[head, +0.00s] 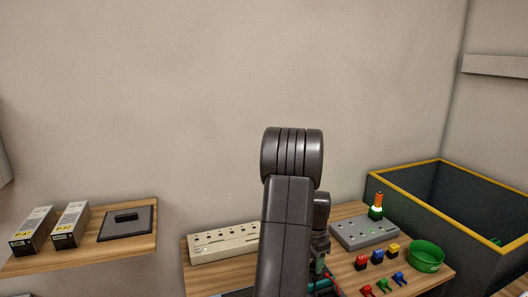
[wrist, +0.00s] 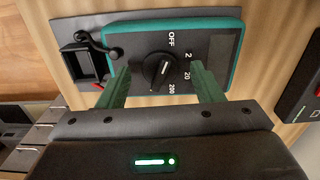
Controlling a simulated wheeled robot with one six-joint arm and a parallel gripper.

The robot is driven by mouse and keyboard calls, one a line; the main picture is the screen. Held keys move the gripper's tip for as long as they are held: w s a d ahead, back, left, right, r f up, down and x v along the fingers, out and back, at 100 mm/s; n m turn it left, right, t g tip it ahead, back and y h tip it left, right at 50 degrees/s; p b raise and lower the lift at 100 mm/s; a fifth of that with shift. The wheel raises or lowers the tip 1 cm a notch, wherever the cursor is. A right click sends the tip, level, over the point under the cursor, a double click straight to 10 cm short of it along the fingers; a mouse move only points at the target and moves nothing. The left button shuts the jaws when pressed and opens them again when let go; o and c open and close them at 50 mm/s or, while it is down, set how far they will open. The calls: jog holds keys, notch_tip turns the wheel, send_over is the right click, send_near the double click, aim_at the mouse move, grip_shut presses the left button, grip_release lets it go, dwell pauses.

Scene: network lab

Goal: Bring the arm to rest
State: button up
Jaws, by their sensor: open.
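My gripper (wrist: 158,72) is open, its two green fingers apart on either side of a black dial (wrist: 162,70) on a teal-edged meter (wrist: 226,75). Nothing shows clasped between the fingers. The dial face carries the marks OFF, 2, 20 and 200. How high the fingertips are above the meter I cannot tell. In the head view my dark arm (head: 287,225) rises in the middle and hides most of the gripper and meter.
A beige socket strip (head: 222,243), a grey panel (head: 364,232) with a lit green-and-orange lamp (head: 377,207), coloured connectors (head: 377,257) and a green bowl (head: 426,256) lie on the bench. A yellow-rimmed bin (head: 455,200) stands right. A shelf (head: 130,243) with boxes is left. Space above is free.

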jog(key=m, duration=0.4)
jog(key=shift+m, duration=0.4)
jog(key=shift+w+m+p, duration=0.15)
jog(key=shift+m+p, duration=0.35)
jog(key=shift+m, duration=1.6)
